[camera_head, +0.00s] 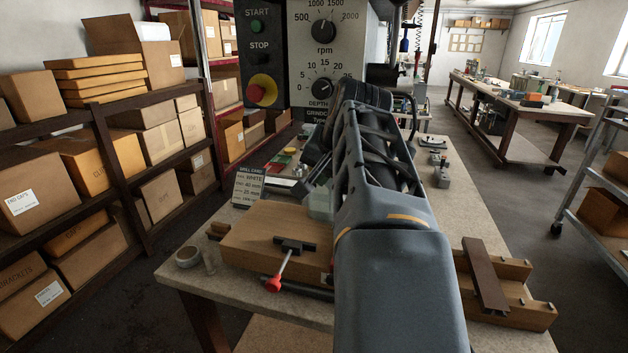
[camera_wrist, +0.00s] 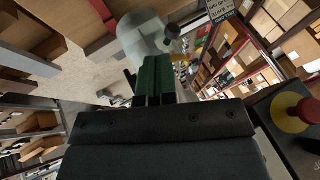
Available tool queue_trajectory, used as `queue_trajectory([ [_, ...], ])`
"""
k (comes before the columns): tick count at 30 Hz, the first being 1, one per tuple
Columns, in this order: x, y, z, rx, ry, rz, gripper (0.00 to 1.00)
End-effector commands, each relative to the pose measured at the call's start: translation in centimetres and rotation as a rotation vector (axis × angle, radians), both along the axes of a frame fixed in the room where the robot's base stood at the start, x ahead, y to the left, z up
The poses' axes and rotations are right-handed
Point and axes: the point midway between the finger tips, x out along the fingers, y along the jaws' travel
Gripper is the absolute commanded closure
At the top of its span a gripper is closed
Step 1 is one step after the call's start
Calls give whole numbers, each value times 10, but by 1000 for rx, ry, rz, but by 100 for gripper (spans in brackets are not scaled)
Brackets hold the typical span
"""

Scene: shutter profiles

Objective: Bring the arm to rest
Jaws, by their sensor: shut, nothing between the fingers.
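My gripper shows in the wrist view as two green fingers (camera_wrist: 154,78) side by side, shut with nothing held between them. In the head view my arm stretches forward over the middle of the workbench (camera_head: 225,270), and its bulky links hide the gripper. The arm's far end is in front of or close to the grey control panel (camera_head: 281,55); I cannot tell the distance.
The bench carries a wooden block (camera_head: 262,240), a red-handled clamp (camera_head: 274,282), a drill card (camera_head: 249,187) and a brown profile (camera_head: 484,275) across a wooden fixture. Shelves of boxes (camera_head: 90,150) stand left, a grey rack (camera_head: 595,165) right.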

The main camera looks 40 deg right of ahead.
Motion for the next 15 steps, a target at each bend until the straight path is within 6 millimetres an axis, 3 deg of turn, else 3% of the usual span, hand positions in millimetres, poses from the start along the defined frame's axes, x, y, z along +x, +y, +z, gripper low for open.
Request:
queue_trajectory([
  [10,-2,-1,6,-31,-4,13,100],
  [13,-3,-10,-22,-76,41,37,100],
  [15,-3,-5,-49,-106,87,88,100],
])
